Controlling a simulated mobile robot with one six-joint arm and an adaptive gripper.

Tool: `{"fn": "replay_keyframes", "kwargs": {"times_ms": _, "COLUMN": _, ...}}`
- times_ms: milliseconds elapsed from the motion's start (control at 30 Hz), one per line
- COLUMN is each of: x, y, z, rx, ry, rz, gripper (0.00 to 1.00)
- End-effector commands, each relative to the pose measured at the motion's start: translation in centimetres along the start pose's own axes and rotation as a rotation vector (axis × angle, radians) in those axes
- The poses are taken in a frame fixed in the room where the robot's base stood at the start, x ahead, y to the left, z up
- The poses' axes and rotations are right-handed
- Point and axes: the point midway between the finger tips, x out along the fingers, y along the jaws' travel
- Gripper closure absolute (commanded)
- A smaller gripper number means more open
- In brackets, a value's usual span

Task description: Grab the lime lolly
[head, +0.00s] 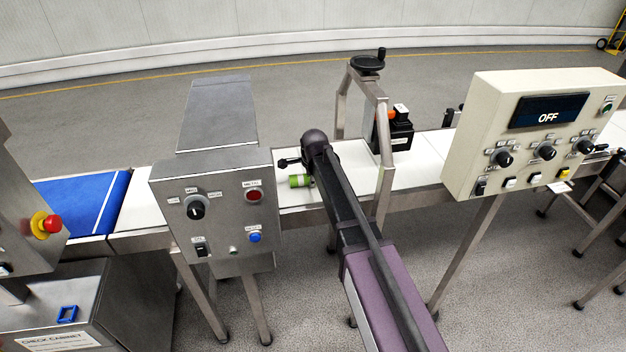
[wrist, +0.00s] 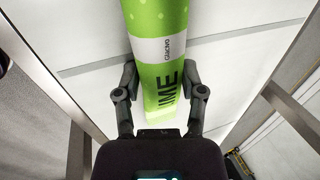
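The lime lolly (head: 300,181) is a bright green pack lying at the white conveyor belt in the head view. In the wrist view the lime lolly (wrist: 160,75) is large, with a white band and dark lettering, and its upper end runs out of the picture. My gripper (wrist: 161,78) has one finger on each side of the lolly, both very close to its edges. I cannot tell whether the fingers press on it. In the head view my gripper (head: 290,162) is beside the lolly, partly hidden by my arm.
A grey metal machine housing (head: 218,190) with knobs stands close left of my gripper. A metal frame with a handwheel (head: 367,63) rises to the right over the belt (head: 348,190). A beige control panel (head: 530,130) reading OFF stands further right.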

Motion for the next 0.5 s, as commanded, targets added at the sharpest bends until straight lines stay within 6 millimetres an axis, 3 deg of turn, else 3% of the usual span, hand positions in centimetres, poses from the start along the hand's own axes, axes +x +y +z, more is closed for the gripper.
{"fn": "replay_keyframes", "kwargs": {"times_ms": 500, "x": -0.28, "y": -0.11, "z": -0.02, "rx": 0.0, "ry": 0.0, "rz": 0.0, "gripper": 0.99}}
